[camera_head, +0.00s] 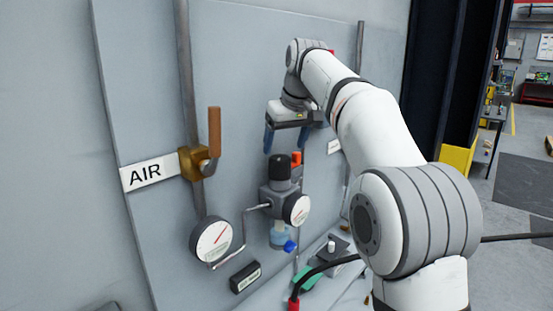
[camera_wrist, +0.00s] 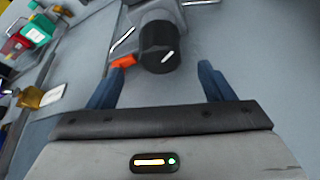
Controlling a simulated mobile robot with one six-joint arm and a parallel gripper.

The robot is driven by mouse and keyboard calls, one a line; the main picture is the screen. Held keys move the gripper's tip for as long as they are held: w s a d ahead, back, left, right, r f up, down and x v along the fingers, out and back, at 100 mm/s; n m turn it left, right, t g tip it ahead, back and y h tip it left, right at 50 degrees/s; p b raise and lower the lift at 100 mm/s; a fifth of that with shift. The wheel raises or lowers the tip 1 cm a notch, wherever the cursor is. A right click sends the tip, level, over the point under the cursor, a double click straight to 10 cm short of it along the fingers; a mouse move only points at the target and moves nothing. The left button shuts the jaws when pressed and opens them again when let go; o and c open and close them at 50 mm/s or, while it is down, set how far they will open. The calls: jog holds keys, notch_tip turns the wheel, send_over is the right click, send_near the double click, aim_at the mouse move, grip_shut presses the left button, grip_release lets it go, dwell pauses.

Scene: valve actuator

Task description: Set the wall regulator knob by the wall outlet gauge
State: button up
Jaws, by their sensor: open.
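The wall regulator (camera_head: 277,199) is a grey body on the panel with a black knob (camera_head: 280,167) on top and a clear bowl below. The knob also shows in the wrist view (camera_wrist: 160,48), with a white mark. A small round gauge (camera_head: 297,209) sits on the regulator's front. A larger gauge (camera_head: 211,240) with a red needle is lower left; I cannot tell which one is the outlet gauge. My gripper (camera_head: 291,143) is open and empty above the knob. In the wrist view its blue fingers (camera_wrist: 164,68) point toward the knob, one either side, apart from it.
An orange part (camera_head: 296,158) stands close beside the knob, near one fingertip in the wrist view. A brass valve (camera_head: 194,164) with an upright orange-brown handle and an AIR sign (camera_head: 150,173) are to the left. A small black box (camera_head: 245,277) is below. A dark cable runs low right.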

aim_at(281, 158)
jog(key=x, duration=0.7)
jog(key=shift+f, duration=0.2)
jog(key=c, duration=1)
jog(key=shift+a+r+m+h+p, duration=0.15)
jog(key=shift+m+h+p, duration=0.4)
jog(key=shift+m, duration=0.55)
jog(key=shift+m+t+h+p, duration=0.25)
jog(key=shift+m+t+p, duration=0.2)
jog(key=shift+m, duration=0.85)
jog(key=o, duration=1)
